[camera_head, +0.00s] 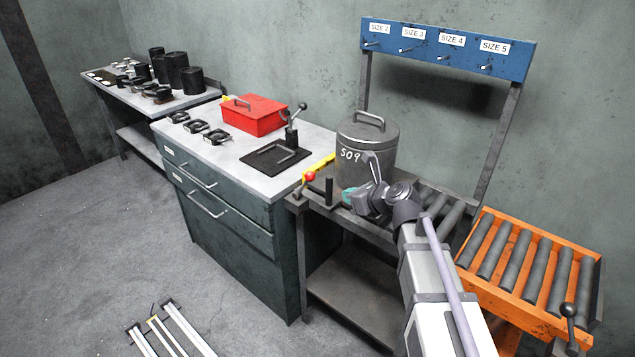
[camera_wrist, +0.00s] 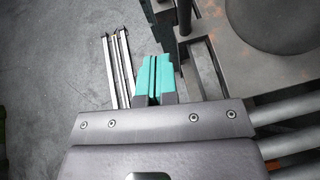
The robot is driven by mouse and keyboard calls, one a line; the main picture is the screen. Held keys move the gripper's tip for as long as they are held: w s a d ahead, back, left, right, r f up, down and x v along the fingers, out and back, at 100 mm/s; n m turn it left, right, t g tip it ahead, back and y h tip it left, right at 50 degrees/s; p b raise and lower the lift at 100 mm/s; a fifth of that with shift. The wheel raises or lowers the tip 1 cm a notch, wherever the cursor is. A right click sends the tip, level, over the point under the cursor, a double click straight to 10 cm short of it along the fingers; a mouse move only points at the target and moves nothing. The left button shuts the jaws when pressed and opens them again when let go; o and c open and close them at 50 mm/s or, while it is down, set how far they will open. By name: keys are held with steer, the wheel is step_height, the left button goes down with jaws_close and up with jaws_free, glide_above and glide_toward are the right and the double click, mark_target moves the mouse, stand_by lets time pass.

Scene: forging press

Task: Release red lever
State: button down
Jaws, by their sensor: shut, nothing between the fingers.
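The red lever (camera_head: 310,176) shows as a red ball knob on a short arm at the left front corner of the roller table. My gripper (camera_head: 348,196) is to the right of the knob, in front of the large grey lidded drum (camera_head: 367,152). A short dark post (camera_head: 329,191) stands between the knob and my gripper. In the wrist view the teal fingers (camera_wrist: 153,77) are shut together with nothing between them. They are apart from the lever in the head view. I cannot make out the red knob in the wrist view.
The roller table (camera_head: 345,275) holds the drum, marked 509, with a yellow bar (camera_head: 320,167) at its left. A drawer cabinet (camera_head: 230,215) with a red box (camera_head: 254,115) stands left. An orange roller frame (camera_head: 525,270) is at right. Floor rails (camera_head: 170,330) lie front left.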

steer(key=shift+w+r+m, duration=0.1)
steer(key=shift+w+m, duration=0.1)
steer(key=shift+m, duration=0.1)
steer(key=shift+a, duration=0.1)
steer(key=b, duration=0.5)
glide_toward(304, 185)
steer(key=shift+w+a+p, duration=0.35)
steer(key=shift+w+p, duration=0.1)
steer(key=shift+w, duration=0.1)
steer(key=shift+w+a+p, duration=0.35)
steer(key=shift+w+p, duration=0.1)
steer(key=shift+w, duration=0.1)
